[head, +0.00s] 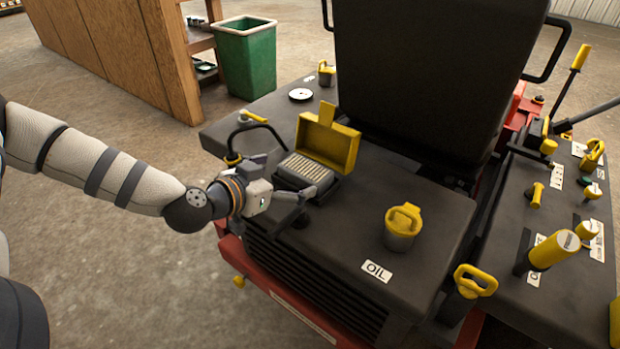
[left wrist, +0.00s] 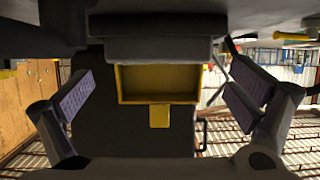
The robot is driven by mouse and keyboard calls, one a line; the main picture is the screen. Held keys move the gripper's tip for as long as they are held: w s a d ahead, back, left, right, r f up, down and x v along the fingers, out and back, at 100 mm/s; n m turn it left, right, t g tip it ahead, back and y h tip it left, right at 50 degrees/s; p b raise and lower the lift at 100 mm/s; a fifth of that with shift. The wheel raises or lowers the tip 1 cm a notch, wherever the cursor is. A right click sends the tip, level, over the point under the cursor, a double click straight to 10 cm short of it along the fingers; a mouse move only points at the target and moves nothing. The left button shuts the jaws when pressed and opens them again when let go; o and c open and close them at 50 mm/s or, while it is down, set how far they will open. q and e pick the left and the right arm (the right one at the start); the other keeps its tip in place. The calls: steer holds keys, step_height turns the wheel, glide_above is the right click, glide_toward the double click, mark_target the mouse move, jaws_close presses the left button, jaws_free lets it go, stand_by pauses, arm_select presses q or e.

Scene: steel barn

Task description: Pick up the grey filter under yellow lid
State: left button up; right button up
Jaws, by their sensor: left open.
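The grey filter (head: 305,169), with a pale ribbed top, sits in a dark housing on the black machine deck. The yellow lid (head: 328,141) stands open behind it; its hollow inside faces me in the left wrist view (left wrist: 158,83). My left gripper (head: 282,178) is open at the near left side of the filter, its fingers spread toward either side of it. In the left wrist view my fingers (left wrist: 165,95) are wide apart with nothing gripped. Whether they touch the filter I cannot tell. My right gripper is not in view.
A yellow-handled dipstick (head: 253,117) with a curved black tube stands close to the left gripper. A yellow oil cap (head: 403,222) is to the right. The black seat (head: 425,75) rises behind. A green bin (head: 246,60) stands on the floor beyond.

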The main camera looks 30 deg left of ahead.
mark_target(302, 170)
arm_select(q)
steer(key=b+x, duration=0.1)
steer(key=x, duration=0.3)
steer(key=shift+w+d+f+b, duration=0.1)
steer(key=shift+w+f+b, duration=0.05)
steer(key=shift+w+b, duration=0.15)
steer(key=shift+w, duration=0.35)
steer(key=c, duration=0.8)
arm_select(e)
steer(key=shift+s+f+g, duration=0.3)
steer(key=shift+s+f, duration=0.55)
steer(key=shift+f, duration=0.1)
